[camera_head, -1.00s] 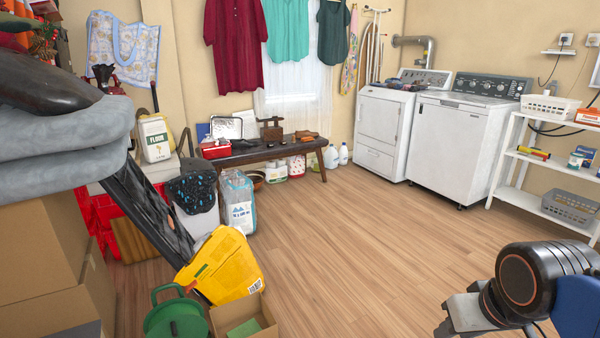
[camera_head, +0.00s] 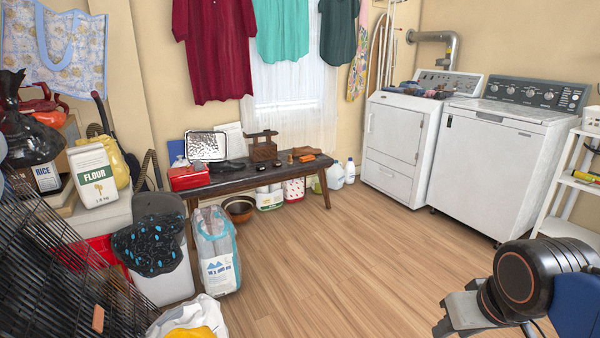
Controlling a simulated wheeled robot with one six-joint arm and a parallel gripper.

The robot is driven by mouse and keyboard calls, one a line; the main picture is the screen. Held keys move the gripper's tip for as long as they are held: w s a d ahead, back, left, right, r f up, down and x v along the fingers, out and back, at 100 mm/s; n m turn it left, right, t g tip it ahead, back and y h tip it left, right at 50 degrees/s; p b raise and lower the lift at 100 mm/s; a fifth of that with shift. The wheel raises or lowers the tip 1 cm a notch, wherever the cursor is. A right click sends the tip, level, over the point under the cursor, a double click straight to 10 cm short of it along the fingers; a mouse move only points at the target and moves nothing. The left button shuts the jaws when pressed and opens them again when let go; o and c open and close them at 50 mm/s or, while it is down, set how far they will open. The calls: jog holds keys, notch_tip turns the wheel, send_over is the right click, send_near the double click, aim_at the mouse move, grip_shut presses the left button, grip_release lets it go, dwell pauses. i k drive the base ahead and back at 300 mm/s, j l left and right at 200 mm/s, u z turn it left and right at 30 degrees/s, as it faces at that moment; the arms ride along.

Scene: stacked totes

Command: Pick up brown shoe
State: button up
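A small orange-brown item (camera_head: 306,151), which may be the brown shoe, lies near the right end of the dark wooden bench (camera_head: 262,177) at the back wall. It is too small to identify surely. A dark, shoe-like item (camera_head: 227,166) lies further left on the bench. My gripper (camera_head: 455,318) shows only in part at the lower right, as a grey metal piece beside my dark arm joint. It is far in front of the bench and touches nothing visible. Whether its fingers are open or shut cannot be seen.
The wooden floor (camera_head: 340,260) before the bench is clear. A black wire rack (camera_head: 60,270), a bin (camera_head: 160,260) and a bottle pack (camera_head: 217,255) crowd the left. A dryer (camera_head: 393,145), a washer (camera_head: 490,160) and a white shelf (camera_head: 570,190) stand at right.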

aim_at(296, 152)
jog(key=i, duration=3.75)
jog(key=i+u, duration=0.2)
jog(key=i, duration=0.35)
jog(key=i+l+u, duration=0.15)
jog(key=i, duration=0.4)
